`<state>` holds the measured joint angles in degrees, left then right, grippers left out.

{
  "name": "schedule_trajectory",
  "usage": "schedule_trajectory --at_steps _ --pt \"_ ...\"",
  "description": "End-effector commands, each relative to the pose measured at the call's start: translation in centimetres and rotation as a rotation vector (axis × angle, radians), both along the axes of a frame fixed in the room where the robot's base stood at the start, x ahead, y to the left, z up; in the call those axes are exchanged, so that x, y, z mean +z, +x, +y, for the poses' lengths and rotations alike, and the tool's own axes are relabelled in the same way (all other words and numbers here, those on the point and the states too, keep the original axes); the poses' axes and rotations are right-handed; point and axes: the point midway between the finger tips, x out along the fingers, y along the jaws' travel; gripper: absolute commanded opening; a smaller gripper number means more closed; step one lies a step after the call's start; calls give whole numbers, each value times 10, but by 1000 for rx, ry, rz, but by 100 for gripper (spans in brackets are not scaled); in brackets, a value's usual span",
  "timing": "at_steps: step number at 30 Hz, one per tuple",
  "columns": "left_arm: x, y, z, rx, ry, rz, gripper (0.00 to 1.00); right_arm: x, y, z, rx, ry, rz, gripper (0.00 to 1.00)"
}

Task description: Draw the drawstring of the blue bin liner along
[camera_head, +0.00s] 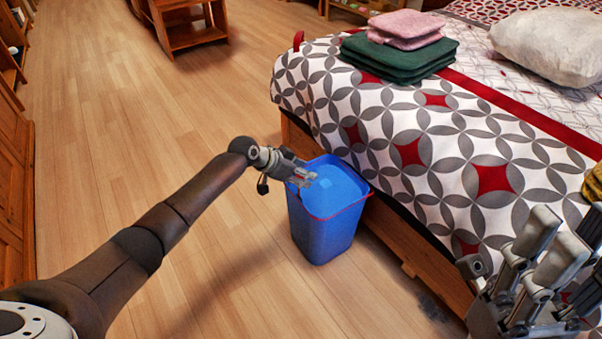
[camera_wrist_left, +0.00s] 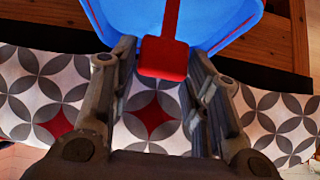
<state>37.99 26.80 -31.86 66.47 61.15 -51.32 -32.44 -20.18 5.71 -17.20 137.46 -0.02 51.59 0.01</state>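The blue bin liner (camera_head: 338,188) lines a blue bin (camera_head: 325,235) on the floor against the bed. A thin red drawstring (camera_head: 352,209) runs around its rim. In the left wrist view, a red strap ends in a square red tab (camera_wrist_left: 163,57), with the blue liner (camera_wrist_left: 215,20) behind it. My left gripper (camera_head: 303,178) is at the bin's left rim. In the wrist view its fingers (camera_wrist_left: 161,72) stand apart on either side of the tab, with space between them. My right gripper (camera_head: 548,245) is over the bed's near edge at lower right; its fingers look parted and empty.
The bed with its patterned cover (camera_head: 400,130) stands right behind the bin. Folded green towels (camera_head: 400,58), pink towels (camera_head: 406,25) and a white pillow (camera_head: 553,45) lie on it. A wooden cabinet (camera_head: 15,190) stands at left. The floor left of the bin is clear.

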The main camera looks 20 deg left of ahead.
Motion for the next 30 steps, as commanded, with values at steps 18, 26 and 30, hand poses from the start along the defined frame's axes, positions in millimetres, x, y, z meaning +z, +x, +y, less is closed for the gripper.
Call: schedule_trajectory --at_steps 18,26,30 --pt "11 -10 9 0 2 1 57 1 0 0 0 0 -4 40" --pt "43 -35 30 0 3 0 57 1 0 0 0 0 -3 40" --pt "62 -49 41 1 3 0 57 1 0 0 0 0 -2 40"
